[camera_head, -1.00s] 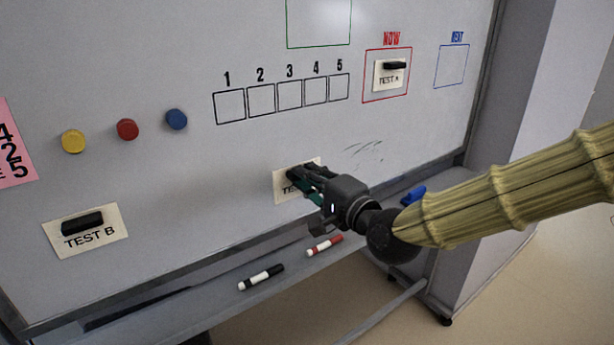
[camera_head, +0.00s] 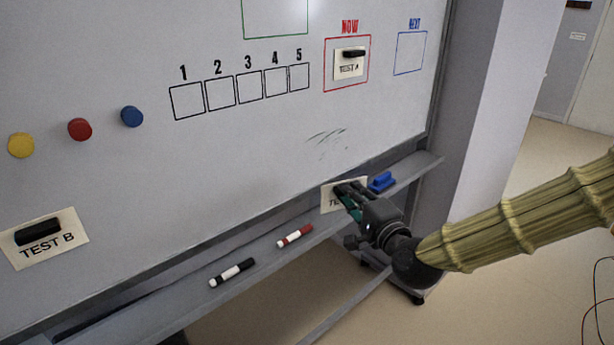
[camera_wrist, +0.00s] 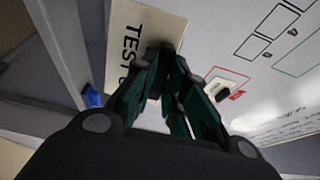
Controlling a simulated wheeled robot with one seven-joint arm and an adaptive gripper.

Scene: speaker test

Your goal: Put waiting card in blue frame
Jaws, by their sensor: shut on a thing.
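My gripper (camera_head: 346,190) is shut on a cream card (camera_head: 329,203) by its dark handle, low at the right of the whiteboard, just above the tray. In the wrist view my gripper (camera_wrist: 168,62) hides part of the card (camera_wrist: 124,32); "TEST" shows and the last letter is partly covered. I cannot tell whether the card touches the board. The blue frame (camera_head: 397,55), under "NEXT", is empty at the upper right of the board, above and right of my gripper. The TEST A card (camera_head: 348,67) sits in the red frame (camera_head: 327,77) marked "NOW".
The TEST B card (camera_head: 45,245) is at the lower left. Yellow (camera_head: 21,145), red (camera_head: 79,129) and blue (camera_head: 132,116) magnets are on the board. The tray (camera_head: 265,256) holds black (camera_head: 232,272) and red (camera_head: 295,236) markers and a blue eraser (camera_head: 381,182).

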